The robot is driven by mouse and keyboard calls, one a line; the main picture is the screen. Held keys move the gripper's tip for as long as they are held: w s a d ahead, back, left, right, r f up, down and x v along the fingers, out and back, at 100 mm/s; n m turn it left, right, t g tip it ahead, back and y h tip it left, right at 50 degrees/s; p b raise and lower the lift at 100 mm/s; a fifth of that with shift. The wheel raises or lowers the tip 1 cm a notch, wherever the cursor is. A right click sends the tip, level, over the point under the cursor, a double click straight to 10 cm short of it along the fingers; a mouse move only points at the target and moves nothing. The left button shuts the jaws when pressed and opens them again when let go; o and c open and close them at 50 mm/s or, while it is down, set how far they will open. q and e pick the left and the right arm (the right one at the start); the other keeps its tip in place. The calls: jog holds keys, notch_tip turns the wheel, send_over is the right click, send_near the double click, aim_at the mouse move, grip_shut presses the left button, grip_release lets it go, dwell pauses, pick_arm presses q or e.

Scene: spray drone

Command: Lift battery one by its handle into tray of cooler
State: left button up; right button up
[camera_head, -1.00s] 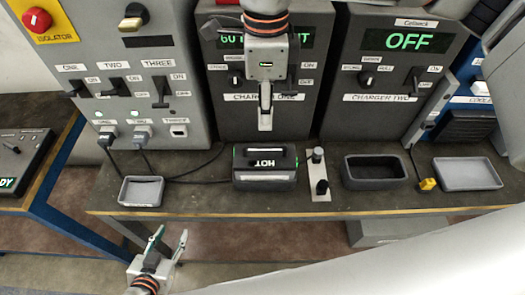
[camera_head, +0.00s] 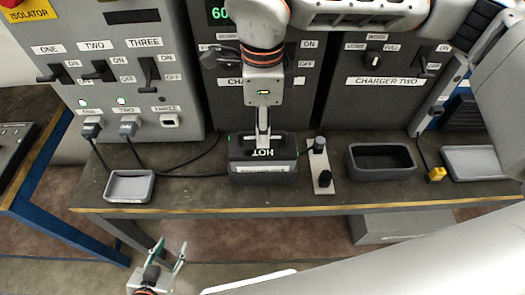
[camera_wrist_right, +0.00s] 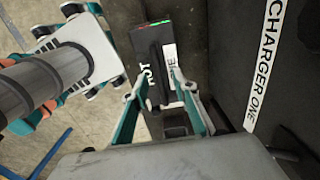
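Battery one, a dark block with a HOT label (camera_head: 262,171), sits on the bench in front of charger one. In the right wrist view the battery (camera_wrist_right: 150,62) shows its label and a small green and red light strip. My right gripper (camera_head: 263,141) points down just over the battery's top. In the right wrist view its fingers (camera_wrist_right: 159,80) are apart, one on each side of the battery's labelled part; whether they touch the handle is hidden. A shallow grey tray (camera_head: 474,176) lies at the right beside the cooler (camera_head: 462,113). My left gripper (camera_head: 169,252) is open and empty below the bench's front edge.
A deeper dark tray (camera_head: 381,175) and a small plate with black knobs (camera_head: 321,180) stand between battery and cooler tray. A yellow connector (camera_head: 437,175) lies on a cable. Another shallow tray (camera_head: 130,198) is at the left. Charger two (camera_head: 385,95) stands behind.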

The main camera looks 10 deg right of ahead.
pick_arm(q)
jog(key=shift+r, duration=0.1)
pick_arm(e)
grip_shut()
jog(key=shift+r, duration=0.2)
jog(key=shift+w+r+p, duration=0.1)
jog(key=shift+r+p, duration=0.35)
jog(key=shift+r, duration=0.3)
jog(key=shift+r+p, duration=1.7)
jog(key=shift+r, duration=1.25)
pick_arm(q)
notch_tip(320, 180, up, 7)
jog(key=a+p, duration=0.2)
jog(key=p, duration=0.3)
jog(key=shift+s+r+y, duration=0.15)
jog(key=shift+s+y, duration=0.05)
jog(key=shift+y, duration=0.1)
pick_arm(e)
notch_tip(320, 180, up, 13)
jog(key=shift+f, duration=0.2)
